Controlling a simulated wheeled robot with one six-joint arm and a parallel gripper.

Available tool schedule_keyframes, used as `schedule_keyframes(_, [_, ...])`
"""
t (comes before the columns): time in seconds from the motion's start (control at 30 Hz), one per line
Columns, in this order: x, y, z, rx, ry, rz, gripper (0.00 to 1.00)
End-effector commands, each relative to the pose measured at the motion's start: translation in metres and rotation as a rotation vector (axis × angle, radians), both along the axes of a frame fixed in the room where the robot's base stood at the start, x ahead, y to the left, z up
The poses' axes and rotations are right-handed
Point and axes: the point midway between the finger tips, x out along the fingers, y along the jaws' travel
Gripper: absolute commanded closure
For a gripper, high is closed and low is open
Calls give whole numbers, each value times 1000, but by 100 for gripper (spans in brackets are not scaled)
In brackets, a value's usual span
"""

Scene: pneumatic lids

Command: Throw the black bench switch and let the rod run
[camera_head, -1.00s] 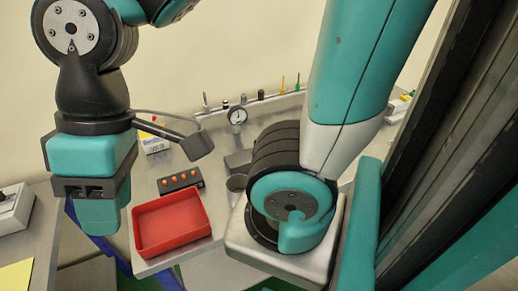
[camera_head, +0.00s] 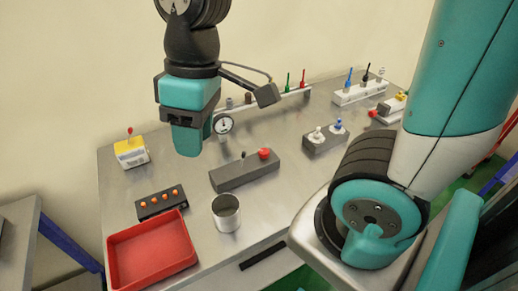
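A long dark grey box (camera_head: 240,176) lies in the middle of the steel bench. A small black lever (camera_head: 243,155) and a red round knob (camera_head: 264,154) stand on it. A second black lever (camera_head: 366,74) stands on a white switch strip (camera_head: 360,93) at the back right, beside a blue one. I cannot tell which is the bench switch. No rod is clearly recognisable. My gripper (camera_head: 187,147) hangs pointing down above the bench, left of the grey box in the picture and apart from it. Its fingers cannot be made out, and nothing shows held in it.
A red tray (camera_head: 190,248), a metal cup (camera_head: 226,213) and a black box with orange buttons (camera_head: 161,203) stand at the front left. A yellow-topped box (camera_head: 131,151) is at left. A grey block with two toggles (camera_head: 325,139) is right.

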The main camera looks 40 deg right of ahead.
Motion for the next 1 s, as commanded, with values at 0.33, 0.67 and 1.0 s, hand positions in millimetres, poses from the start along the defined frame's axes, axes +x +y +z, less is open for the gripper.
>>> schedule_keyframes(0.33, [140, -117, -51, -331, 257, 71, 63])
schedule_keyframes(0.67, [156, -148, -79, -360, 362, 83, 63])
schedule_keyframes(1.0, [129, -159, -143, -358, 364, 84, 63])
